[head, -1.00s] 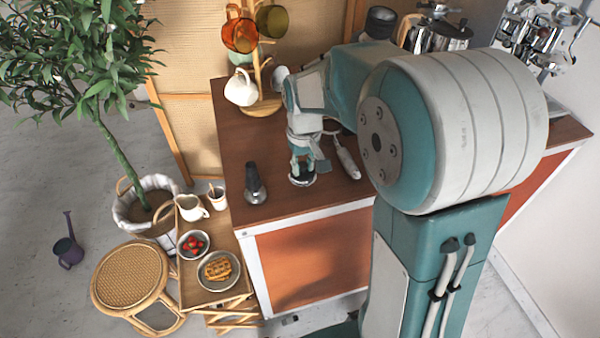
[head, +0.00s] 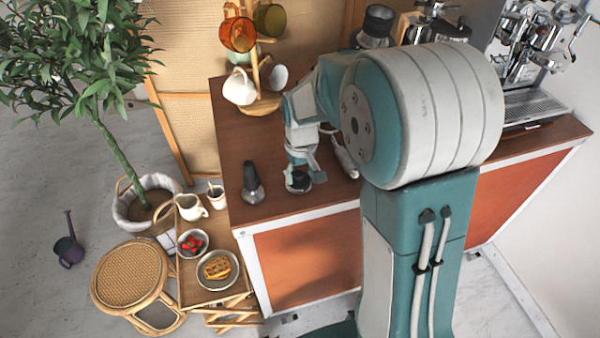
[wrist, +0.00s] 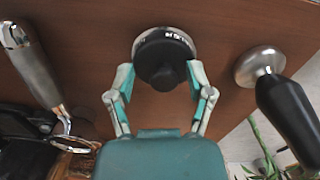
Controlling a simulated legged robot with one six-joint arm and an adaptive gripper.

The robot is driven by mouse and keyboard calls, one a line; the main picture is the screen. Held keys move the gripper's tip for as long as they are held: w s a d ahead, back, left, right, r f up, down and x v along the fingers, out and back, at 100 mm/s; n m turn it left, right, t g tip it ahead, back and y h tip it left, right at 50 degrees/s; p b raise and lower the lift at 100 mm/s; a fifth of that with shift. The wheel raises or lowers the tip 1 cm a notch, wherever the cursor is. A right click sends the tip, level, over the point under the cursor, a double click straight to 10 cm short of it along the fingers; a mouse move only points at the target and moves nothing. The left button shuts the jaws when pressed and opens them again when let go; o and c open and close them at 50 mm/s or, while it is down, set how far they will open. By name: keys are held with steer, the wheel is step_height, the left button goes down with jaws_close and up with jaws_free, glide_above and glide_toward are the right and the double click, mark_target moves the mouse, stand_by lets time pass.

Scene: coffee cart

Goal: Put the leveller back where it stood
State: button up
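The leveller (head: 299,183), a round black puck with a silver rim, stands upright on the brown counter near its front edge. In the wrist view the leveller (wrist: 163,58) lies between my fingertips. My gripper (head: 303,172) is just above and around it, pointing down. In the wrist view my gripper (wrist: 160,72) has its two fingers spread, one on each side, with a small gap showing beside the black top. The leveller's near side is partly covered by the fingers in the head view.
A portafilter (head: 345,158) lies to the right, partly hidden. A mug tree (head: 262,85) stands at the back left. The front counter edge is close.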

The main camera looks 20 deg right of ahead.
mark_target(300, 174)
step_height(300, 174, up, 12)
steer(key=s+r+m+t, duration=0.1)
steer(key=s+r+t, duration=0.1)
steer(key=s, duration=0.8)
steer(key=s+r+m+t, duration=0.1)
steer(key=s+t, duration=0.2)
steer(key=s, duration=0.7)
steer(key=shift+s+r+t, duration=0.3)
steer(key=shift+s+r, duration=0.05)
steer(key=shift+r, duration=0.05)
